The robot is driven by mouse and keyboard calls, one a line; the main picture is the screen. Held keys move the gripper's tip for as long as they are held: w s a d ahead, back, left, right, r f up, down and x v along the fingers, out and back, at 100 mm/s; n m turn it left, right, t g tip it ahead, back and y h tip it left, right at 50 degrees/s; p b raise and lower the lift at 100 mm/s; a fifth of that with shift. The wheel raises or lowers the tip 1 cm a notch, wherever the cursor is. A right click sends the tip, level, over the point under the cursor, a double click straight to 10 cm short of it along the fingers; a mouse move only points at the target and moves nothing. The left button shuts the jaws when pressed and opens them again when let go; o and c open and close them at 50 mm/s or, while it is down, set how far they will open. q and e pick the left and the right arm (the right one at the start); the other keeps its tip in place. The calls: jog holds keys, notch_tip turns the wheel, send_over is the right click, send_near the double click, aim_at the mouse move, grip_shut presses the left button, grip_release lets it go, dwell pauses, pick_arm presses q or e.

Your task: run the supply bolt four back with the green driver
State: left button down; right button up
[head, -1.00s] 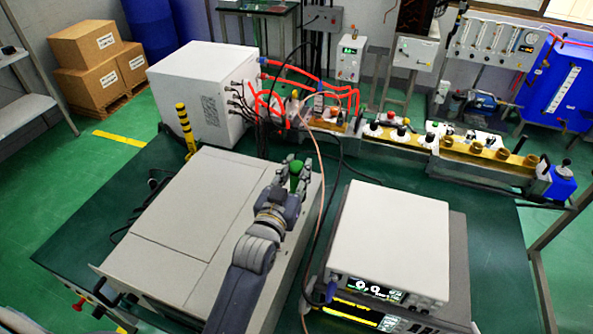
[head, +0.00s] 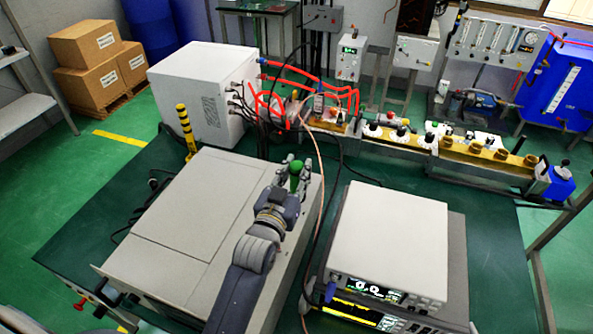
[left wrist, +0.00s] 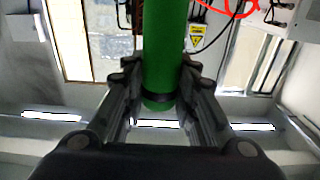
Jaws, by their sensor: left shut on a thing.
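My left gripper (head: 294,176) is over the right part of the large grey cabinet top in the head view. It is shut on the green driver (head: 296,169), whose green end shows between the fingers. In the left wrist view the green driver (left wrist: 164,50) stands between the two fingers of my left gripper (left wrist: 160,85), with a dark ring near its lower end. The driver's tip is hidden in both views. I cannot make out the supply bolt four. My right gripper is not in view.
The grey cabinet (head: 190,225) lies under my left arm. A white-topped instrument (head: 390,235) with a lit display stands to its right. A white box (head: 200,95) with black and red cables is behind. A thin pink cable (head: 321,185) and black cables run close right of the gripper.

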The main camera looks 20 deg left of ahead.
pick_arm(q)
jog(key=shift+w+r+p, duration=0.15)
jog(key=shift+r+p, duration=0.5)
jog(key=shift+p, duration=0.45)
jog(key=shift+r+p, duration=1.9)
jog(key=shift+r, duration=1.8)
